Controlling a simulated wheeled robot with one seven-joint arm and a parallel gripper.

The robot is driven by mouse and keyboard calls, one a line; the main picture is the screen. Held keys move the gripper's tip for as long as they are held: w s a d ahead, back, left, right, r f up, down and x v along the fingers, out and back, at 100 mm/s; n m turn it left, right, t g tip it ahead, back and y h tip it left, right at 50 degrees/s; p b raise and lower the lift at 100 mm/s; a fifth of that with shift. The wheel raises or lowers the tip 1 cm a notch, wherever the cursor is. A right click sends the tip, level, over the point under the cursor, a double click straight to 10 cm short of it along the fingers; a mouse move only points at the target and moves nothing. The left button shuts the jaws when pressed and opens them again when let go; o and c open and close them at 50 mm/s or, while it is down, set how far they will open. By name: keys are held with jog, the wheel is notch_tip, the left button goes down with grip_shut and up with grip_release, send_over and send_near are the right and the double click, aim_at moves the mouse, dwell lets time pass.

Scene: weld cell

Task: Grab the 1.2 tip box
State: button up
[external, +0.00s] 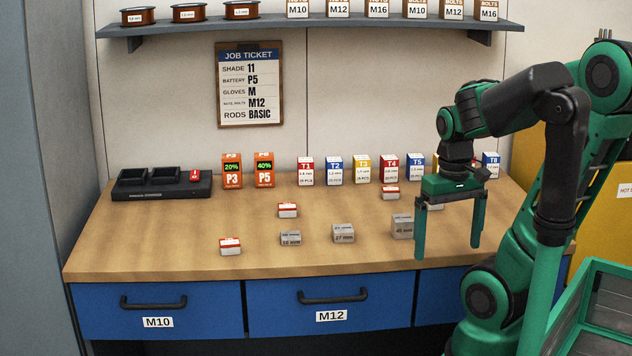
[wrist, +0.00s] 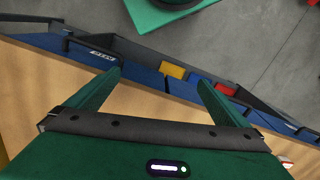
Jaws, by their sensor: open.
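A row of small tip boxes stands at the back of the bench: T1 (external: 306,171), T2 (external: 334,171), T3 (external: 362,169), T4 (external: 390,168), T5 (external: 416,167) and, right of my arm, T8 (external: 490,165). Their caps are red, blue or yellow. The size print under each number is too small to read surely, so I cannot tell which is 1.2. Boxes between T5 and T8 are mostly hidden by my wrist. My gripper (external: 447,250) is open and empty, pointing down above the bench's front right part; its fingers also show in the wrist view (wrist: 160,77).
Grey blocks (external: 343,233) and small red-and-white boxes (external: 230,246) lie on the bench (external: 180,235). A shelf (external: 270,27) hangs above. The bench's front middle has some clear room.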

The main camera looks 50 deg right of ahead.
dwell(0.4)
jog(key=c, duration=1.3)
